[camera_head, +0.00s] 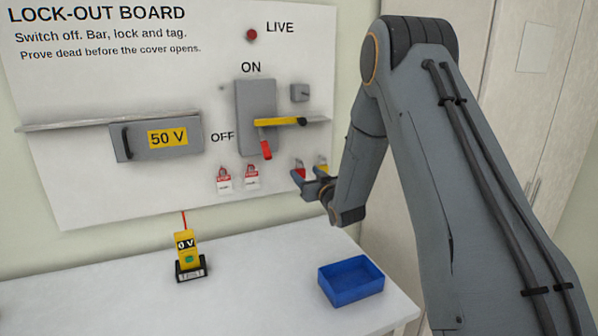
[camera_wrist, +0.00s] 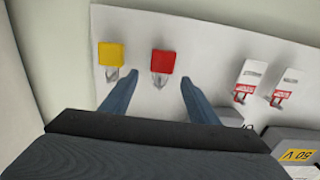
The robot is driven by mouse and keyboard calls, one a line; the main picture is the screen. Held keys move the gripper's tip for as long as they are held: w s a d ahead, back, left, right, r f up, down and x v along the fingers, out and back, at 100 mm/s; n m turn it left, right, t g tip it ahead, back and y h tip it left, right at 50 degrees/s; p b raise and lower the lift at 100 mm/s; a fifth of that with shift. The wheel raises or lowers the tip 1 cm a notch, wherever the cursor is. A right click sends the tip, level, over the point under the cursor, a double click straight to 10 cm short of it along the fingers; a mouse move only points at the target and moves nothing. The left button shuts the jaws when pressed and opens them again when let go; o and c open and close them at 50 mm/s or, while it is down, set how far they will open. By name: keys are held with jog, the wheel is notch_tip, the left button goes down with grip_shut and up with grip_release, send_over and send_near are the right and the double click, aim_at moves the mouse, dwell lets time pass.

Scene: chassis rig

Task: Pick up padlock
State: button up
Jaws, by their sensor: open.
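A red padlock (camera_head: 299,164) hangs at the lower right of the lock-out board, and a yellow padlock (camera_head: 321,161) hangs just right of it. In the wrist view, which is upside down, the red padlock (camera_wrist: 162,62) lines up with the gap between my fingers. The yellow padlock (camera_wrist: 110,54) is outside that gap, to the left. My gripper (camera_head: 305,180) is open at the board, just below the red padlock in the head view. Both blue fingers (camera_wrist: 160,77) show in the wrist view with nothing gripped. I cannot tell whether the fingertips reach around the red body.
Two red-and-white tags (camera_head: 224,180) (camera_head: 252,177) hang left of the padlocks. Above are the switch with a red handle (camera_head: 265,150) and a yellow bar (camera_head: 281,121). A grey 50 V cover (camera_head: 188,153), a yellow tester (camera_head: 187,250) and a blue tray (camera_head: 350,281) are nearby.

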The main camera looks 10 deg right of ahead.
aim_at(300, 170)
jog(key=w, duration=0.2)
jog(key=w+a+p, duration=0.1)
jog(key=shift+w, duration=0.35)
jog(key=shift+c, duration=0.2)
jog(key=shift+d+r, duration=0.1)
jog(key=c, duration=1.2)
jog(key=shift+o, duration=0.2)
